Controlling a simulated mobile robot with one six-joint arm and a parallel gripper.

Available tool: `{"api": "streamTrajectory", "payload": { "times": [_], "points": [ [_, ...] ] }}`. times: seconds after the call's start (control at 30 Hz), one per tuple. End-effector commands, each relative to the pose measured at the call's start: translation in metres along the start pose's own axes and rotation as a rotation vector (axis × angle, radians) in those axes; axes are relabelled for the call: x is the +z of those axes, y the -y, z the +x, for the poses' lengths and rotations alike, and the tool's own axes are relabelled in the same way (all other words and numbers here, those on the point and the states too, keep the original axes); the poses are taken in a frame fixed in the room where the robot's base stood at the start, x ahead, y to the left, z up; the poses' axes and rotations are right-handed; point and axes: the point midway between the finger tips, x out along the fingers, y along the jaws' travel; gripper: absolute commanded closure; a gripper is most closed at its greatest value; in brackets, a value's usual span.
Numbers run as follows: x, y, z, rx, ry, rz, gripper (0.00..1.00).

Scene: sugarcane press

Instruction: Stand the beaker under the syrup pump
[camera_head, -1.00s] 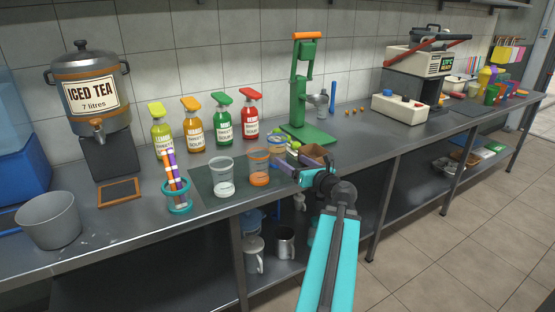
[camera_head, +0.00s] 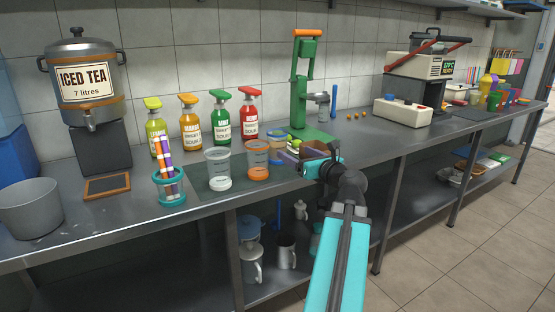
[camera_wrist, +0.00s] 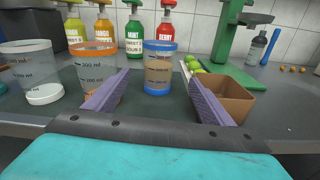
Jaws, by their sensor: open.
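Three clear beakers with coloured bands stand on the dark mat: a white-based beaker (camera_head: 217,168), an orange one (camera_head: 257,160) and a blue-rimmed one (camera_head: 278,146). Behind them stand the syrup bottles with pump heads: lemon (camera_head: 156,130), mango (camera_head: 191,125), mint (camera_head: 221,122) and berry (camera_head: 249,118). My gripper (camera_wrist: 158,78) is open and empty, low over the counter's front edge. In the wrist view the blue-rimmed beaker (camera_wrist: 158,68) shows between the fingertips, beyond them. The left finger overlaps the orange beaker (camera_wrist: 92,72) in the picture.
A brown box (camera_wrist: 226,92) with limes (camera_wrist: 197,66) beside it stands close by the right finger. A green press (camera_head: 302,90) stands behind. A teal-rimmed cup of striped sticks (camera_head: 169,185) and an iced tea urn (camera_head: 86,82) are to the left.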

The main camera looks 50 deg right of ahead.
Motion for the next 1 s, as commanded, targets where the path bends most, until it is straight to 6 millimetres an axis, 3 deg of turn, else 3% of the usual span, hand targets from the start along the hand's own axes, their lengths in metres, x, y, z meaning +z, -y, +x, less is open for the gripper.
{"api": "streamTrajectory", "payload": {
  "times": [1.0],
  "points": [
    [-0.010, -0.004, -0.011, -0.011, 0.054, -0.075, 0.24]
  ]
}}
